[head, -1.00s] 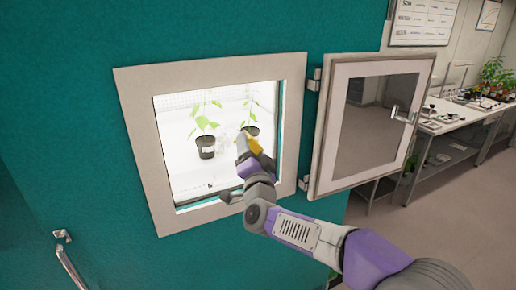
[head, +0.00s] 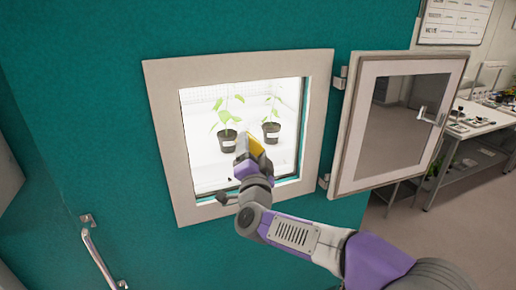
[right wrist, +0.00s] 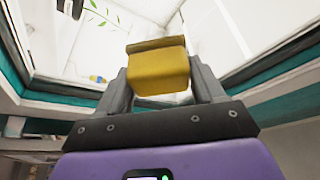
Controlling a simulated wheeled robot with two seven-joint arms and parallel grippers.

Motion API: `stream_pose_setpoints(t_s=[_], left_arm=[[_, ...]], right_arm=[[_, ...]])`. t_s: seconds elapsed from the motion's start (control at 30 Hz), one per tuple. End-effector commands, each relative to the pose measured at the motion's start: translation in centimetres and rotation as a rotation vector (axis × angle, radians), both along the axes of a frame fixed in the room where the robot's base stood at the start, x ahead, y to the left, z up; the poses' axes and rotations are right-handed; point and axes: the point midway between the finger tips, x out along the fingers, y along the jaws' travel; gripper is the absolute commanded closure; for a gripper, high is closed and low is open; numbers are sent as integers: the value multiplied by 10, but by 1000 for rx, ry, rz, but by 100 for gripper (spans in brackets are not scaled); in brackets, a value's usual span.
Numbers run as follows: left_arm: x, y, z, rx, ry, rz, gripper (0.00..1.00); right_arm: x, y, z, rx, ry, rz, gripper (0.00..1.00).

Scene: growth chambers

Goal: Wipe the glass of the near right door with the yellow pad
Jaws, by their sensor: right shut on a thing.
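My right gripper (head: 250,152) is in front of the chamber's lit opening, and its jaws are shut on the yellow pad (head: 257,146). In the right wrist view the yellow pad (right wrist: 158,72) sits between the two grey fingers (right wrist: 160,88). The door (head: 397,122) with a dark glass pane (head: 392,118) stands swung open to the right of the opening, apart from the pad. Its handle (head: 424,115) is on its right side. My left gripper is not in view.
Two potted plants, a left one (head: 228,140) and a right one (head: 271,132), stand inside the bright chamber. A pale frame (head: 162,130) surrounds the opening in the teal wall (head: 100,100). A metal handle (head: 97,255) is at lower left. A bench (head: 475,130) stands at far right.

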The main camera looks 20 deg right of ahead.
Motion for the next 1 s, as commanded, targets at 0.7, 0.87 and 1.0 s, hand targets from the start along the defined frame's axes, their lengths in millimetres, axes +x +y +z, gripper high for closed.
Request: stream_pose_setpoints(t_s=[0.7,0.87,1.0], left_arm=[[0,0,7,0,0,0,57],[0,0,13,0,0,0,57],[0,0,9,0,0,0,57]], right_arm=[[0,38,9,1,-1,2,56],[-1,37,19,-1,-1,1,56],[-1,31,17,0,-1,-1,56]])
